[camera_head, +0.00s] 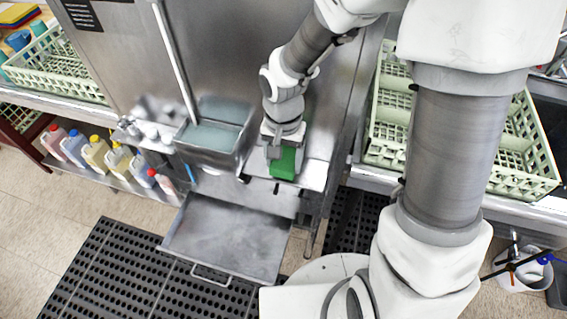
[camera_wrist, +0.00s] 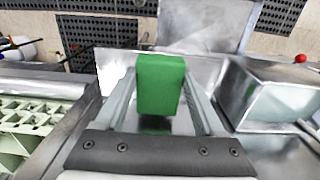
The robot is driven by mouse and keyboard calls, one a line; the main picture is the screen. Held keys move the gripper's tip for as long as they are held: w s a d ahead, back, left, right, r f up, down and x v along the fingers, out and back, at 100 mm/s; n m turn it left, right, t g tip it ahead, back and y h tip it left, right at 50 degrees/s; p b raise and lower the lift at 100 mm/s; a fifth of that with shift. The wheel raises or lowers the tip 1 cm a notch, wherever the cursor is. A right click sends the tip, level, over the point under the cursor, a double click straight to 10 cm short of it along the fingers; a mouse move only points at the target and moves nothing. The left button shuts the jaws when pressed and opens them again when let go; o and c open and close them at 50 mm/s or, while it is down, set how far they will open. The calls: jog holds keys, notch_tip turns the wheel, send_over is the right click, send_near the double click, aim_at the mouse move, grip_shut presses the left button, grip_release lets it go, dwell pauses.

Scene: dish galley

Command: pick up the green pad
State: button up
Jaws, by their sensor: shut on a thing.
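The green pad (camera_wrist: 160,84) is a block-shaped pad held between the two fingers of my gripper (camera_wrist: 160,105) in the wrist view. In the head view the green pad (camera_head: 284,162) shows just below my gripper (camera_head: 272,150), over a small metal shelf by the steel machine. My gripper is shut on the pad, with a finger on each side of it. I cannot tell whether the pad's underside touches the shelf.
A steel basin (camera_head: 213,137) stands just left of my gripper. Below it an open metal drawer (camera_head: 228,240) juts out. Green racks (camera_head: 384,138) are at right, another rack (camera_head: 60,68) at left. Several jugs (camera_head: 95,153) line a low shelf. Black mats (camera_head: 90,275) cover the floor.

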notch_tip(320, 180, up, 2)
jog(key=shift+w, duration=0.1)
jog(key=s+d+r+p, duration=0.1)
jog(key=s+d+r, duration=0.5)
jog(key=d, duration=0.4)
jog(key=shift+s+r, duration=0.2)
jog(key=shift+r, duration=0.1)
jog(key=o, duration=0.9)
jog(key=shift+c, duration=0.2)
jog(key=c, duration=0.6)
jog(key=shift+w, duration=0.1)
